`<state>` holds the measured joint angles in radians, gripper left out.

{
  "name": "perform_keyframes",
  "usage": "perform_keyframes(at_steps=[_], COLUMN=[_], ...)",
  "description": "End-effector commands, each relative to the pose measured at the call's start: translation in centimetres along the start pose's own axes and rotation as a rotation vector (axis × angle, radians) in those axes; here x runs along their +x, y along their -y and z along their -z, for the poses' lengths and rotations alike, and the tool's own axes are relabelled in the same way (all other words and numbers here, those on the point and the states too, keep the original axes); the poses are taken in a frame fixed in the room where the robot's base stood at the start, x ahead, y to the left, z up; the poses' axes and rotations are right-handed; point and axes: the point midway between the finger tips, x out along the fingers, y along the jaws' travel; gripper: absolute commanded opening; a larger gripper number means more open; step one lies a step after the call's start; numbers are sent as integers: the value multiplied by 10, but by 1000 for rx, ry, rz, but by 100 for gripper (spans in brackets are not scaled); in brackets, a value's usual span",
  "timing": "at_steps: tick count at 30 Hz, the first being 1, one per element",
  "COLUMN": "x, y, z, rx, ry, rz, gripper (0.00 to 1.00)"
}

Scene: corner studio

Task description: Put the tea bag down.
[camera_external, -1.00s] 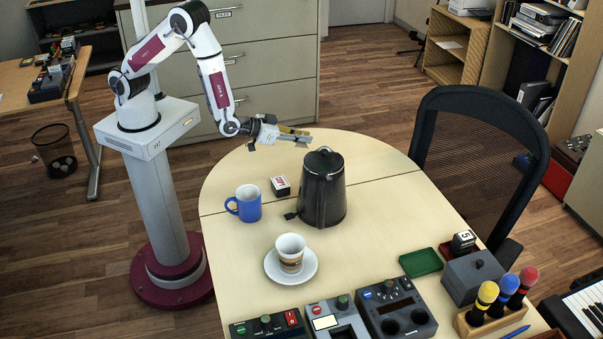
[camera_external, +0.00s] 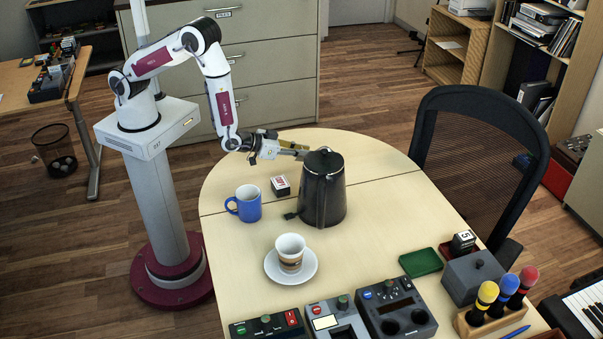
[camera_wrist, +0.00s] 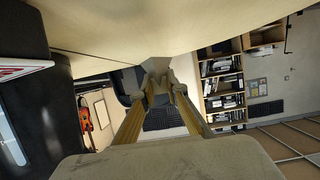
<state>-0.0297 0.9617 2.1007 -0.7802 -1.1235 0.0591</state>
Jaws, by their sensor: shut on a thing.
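My gripper (camera_external: 303,151) is stretched out sideways just behind the black kettle (camera_external: 322,195), above the far left part of the table. Its yellowish fingers come close together in the wrist view (camera_wrist: 160,90). A small pale piece, which looks like the tea bag (camera_wrist: 157,66), shows at the fingertips against the pale tabletop (camera_wrist: 120,25). Its outline is hard to make out. In the outside view the tea bag cannot be told apart from the fingers and kettle top.
A small red-and-white box (camera_external: 280,185) and a blue mug (camera_external: 246,203) stand left of the kettle. A white cup (camera_external: 290,250) sits on a saucer (camera_external: 306,274) nearer. Control boxes line the near edge. Bare tabletop (camera_external: 365,150) lies behind and right of the kettle.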

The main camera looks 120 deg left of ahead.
Motion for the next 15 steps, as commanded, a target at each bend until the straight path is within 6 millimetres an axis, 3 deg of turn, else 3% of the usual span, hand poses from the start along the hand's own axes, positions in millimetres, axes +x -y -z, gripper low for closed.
perform_keyframes(at_steps=[8,15], x=[0,6], y=[0,0], z=[-1,-14], rx=[0,2], ry=[0,1], rz=[0,0], gripper=[8,8])
